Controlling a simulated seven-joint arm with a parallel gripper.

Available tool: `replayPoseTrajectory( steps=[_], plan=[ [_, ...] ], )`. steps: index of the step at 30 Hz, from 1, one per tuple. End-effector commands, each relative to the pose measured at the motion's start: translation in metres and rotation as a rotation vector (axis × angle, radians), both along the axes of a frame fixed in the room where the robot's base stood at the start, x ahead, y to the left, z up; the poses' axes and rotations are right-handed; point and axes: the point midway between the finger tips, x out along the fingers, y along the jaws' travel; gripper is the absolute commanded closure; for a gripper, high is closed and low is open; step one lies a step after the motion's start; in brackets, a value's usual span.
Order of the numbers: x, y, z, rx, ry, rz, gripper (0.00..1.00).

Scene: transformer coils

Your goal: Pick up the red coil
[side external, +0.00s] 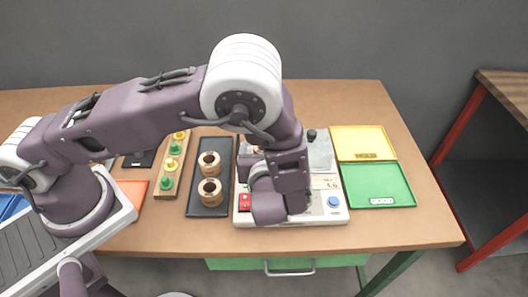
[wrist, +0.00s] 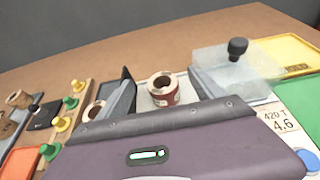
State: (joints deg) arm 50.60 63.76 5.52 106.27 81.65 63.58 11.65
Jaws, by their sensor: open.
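The red coil (wrist: 165,97) has a pale rim, a dark central hole and a red band with a light label. It stands upright on a light grey surface of the tester (side external: 243,217). In the wrist view it shows between the two fingers of my gripper (wrist: 162,78), which is open and seems not to touch it. The coil's lower part is hidden by the gripper body. In the side view my arm hides the fingers and most of the coil.
A clear cover (wrist: 230,75) with a black knob (wrist: 237,47) stands right of the fingers. A dark tray (side external: 196,207) holds two wooden coils (side external: 210,187). A peg strip (side external: 166,196) lies farther left. Yellow (side external: 360,140) and green (side external: 375,183) trays lie at right.

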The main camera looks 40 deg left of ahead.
Motion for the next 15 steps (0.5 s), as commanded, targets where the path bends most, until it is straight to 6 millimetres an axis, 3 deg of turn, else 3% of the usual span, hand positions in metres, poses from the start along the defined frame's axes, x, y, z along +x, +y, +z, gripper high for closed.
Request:
replayPoseTrajectory(
  steps=[3, 15],
  plan=[
    [0.002, 0.002, -0.024, 0.001, -0.001, 0.002, 0.23],
    [0.042, 0.043, -0.049, -0.001, -0.001, 0.005, 0.23]
  ],
)
